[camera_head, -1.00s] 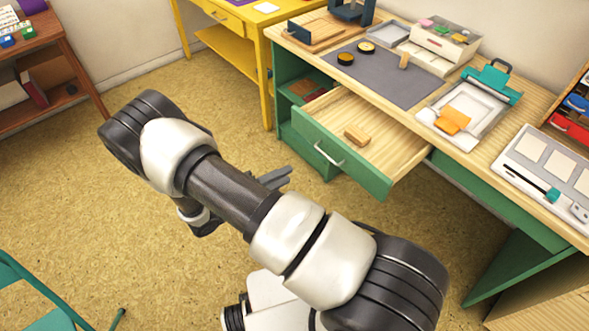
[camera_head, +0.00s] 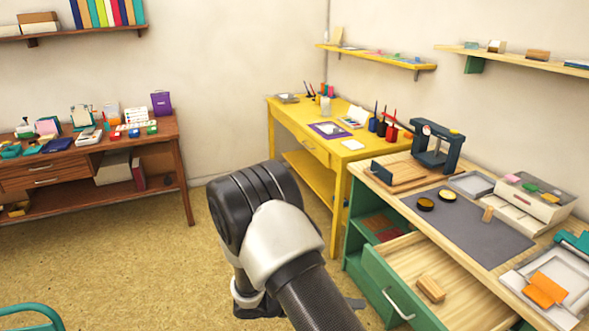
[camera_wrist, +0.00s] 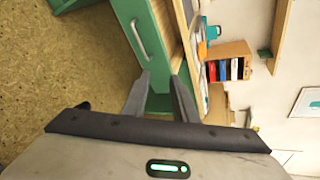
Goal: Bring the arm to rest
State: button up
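My gripper (camera_wrist: 160,92) shows in the wrist view with its two fingers spread apart and nothing between them. It is in front of the green desk's open drawer (camera_wrist: 148,28), whose front and handle show past the fingers. In the head view my arm rises in the lower middle, and the gripper is mostly hidden behind it. The open drawer (camera_head: 405,290) stands to the right of my arm and holds a wooden block (camera_head: 431,288).
The green desk carries a grey mat (camera_head: 470,230), two round inkpads (camera_head: 436,199), a press (camera_head: 437,148) and an orange piece (camera_head: 545,290). A yellow table (camera_head: 308,140) and a brown desk (camera_head: 95,165) stand behind.

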jog(key=s+r+m+t+y, duration=0.1)
jog(key=s+r+m+y, duration=0.45)
jog(key=r+m, duration=0.5)
jog(key=s+r+m+t+y, duration=0.1)
jog(key=s+r+m+y, duration=0.4)
jog(key=r+m, duration=0.6)
jog(key=s+r+m+t+y, duration=0.1)
jog(key=s+r+m+y, duration=0.2)
jog(key=s+r+m, duration=0.7)
jog(key=w+r+m+p, duration=0.2)
jog(key=w+r+p, duration=0.1)
jog(key=r+p, duration=1.2)
jog(key=shift+r+p, duration=0.35)
jog(key=shift+p, duration=0.6)
